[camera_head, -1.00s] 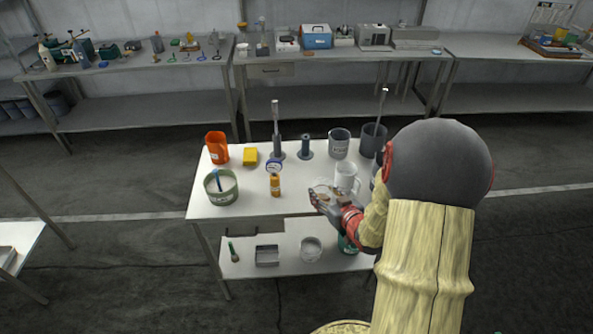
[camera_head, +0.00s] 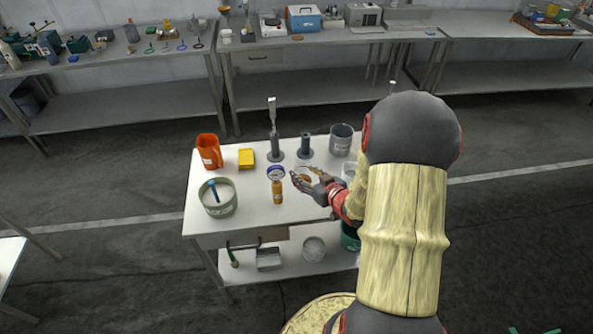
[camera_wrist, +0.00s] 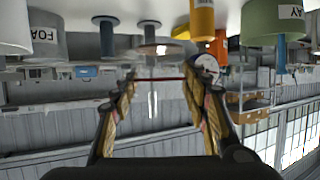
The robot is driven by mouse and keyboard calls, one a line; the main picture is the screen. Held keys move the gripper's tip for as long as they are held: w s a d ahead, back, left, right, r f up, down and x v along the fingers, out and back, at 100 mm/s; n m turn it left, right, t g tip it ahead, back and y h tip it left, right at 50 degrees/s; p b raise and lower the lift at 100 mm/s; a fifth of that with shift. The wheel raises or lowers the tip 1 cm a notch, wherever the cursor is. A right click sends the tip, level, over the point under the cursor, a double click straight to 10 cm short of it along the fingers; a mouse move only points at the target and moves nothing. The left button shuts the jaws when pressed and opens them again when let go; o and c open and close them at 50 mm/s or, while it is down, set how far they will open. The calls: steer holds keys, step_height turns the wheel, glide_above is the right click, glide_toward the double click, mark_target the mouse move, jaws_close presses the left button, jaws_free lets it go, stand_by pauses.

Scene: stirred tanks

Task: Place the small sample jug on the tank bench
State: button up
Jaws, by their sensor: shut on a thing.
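The tank bench (camera_head: 250,219) is a white table in front of me. My gripper (camera_head: 302,176) is over its middle right part, beside the round gauge and the amber bottle. In the wrist view my gripper (camera_wrist: 159,80) is shut on a nearly transparent object, the small sample jug (camera_wrist: 152,104), with a thin red line across it between the fingers. The jug's outline is hard to make out, and in the head view it is mostly lost behind the fingers. I cannot tell whether it touches the bench top.
The bench holds an orange jug (camera_head: 209,152), yellow box (camera_head: 246,159), green bucket (camera_head: 218,206), amber bottle (camera_head: 277,193), gauge (camera_head: 276,172), grey posts (camera_head: 306,146) and a grey beaker (camera_head: 341,138). Bare top shows between the green bucket and bottle. My arm hides the right end.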

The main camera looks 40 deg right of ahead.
mark_target(307, 170)
steer(key=w+d+f, duration=0.2)
steer(key=w, duration=0.1)
steer(key=w+d+f+b, duration=0.1)
steer(key=w, duration=0.1)
steer(key=shift+w+d, duration=0.1)
steer(key=shift+d, duration=0.1)
steer(key=w+d+f, duration=0.1)
steer(key=f, duration=0.1)
steer(key=w+d+f+b, duration=0.1)
steer(key=w, duration=0.1)
steer(key=w+d+f, duration=0.1)
steer(key=f, duration=0.1)
steer(key=shift+w+f, duration=0.2)
steer(key=shift+f, duration=0.1)
steer(key=shift+w+f+b, duration=0.1)
steer(key=shift+f+b, duration=0.1)
steer(key=shift+b, duration=0.1)
steer(key=shift+w+d+f+b, duration=0.1)
steer(key=shift+f+b, duration=0.35)
steer(key=shift+f, duration=1.1)
steer(key=shift+f, duration=0.15)
steer(key=o, duration=1.2)
steer(key=shift+c, duration=0.2)
